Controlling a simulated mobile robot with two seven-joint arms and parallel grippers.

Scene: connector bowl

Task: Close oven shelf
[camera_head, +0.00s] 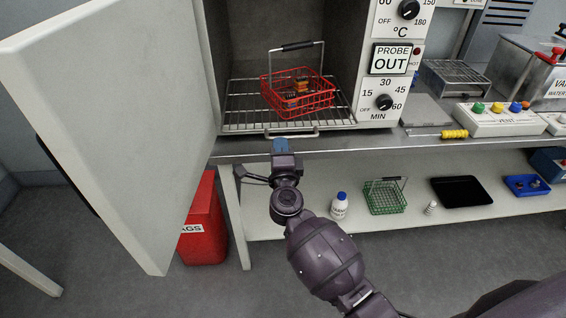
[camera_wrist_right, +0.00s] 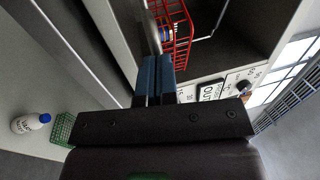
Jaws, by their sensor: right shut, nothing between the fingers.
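The oven's wire shelf (camera_head: 240,112) lies in the open oven chamber, its front edge with a small handle near the oven opening. A red wire basket (camera_head: 318,104) with orange and dark pieces in it stands on the shelf. The oven door (camera_head: 110,130) is swung wide open to the left. My right gripper (camera_head: 280,146) is just in front of the shelf's front handle, fingers shut and empty. In the right wrist view the blue fingertips (camera_wrist_right: 155,68) point toward the shelf edge and basket; I cannot tell whether they touch the shelf. My left gripper is out of view.
A control panel with dials (camera_head: 383,101) is right of the chamber. A yellow-handled screwdriver (camera_head: 454,134) lies on the bench. Below are a white bottle (camera_head: 339,206), a green basket (camera_head: 384,198) and a black tray (camera_head: 462,191). A red bin (camera_head: 205,225) stands behind the door.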

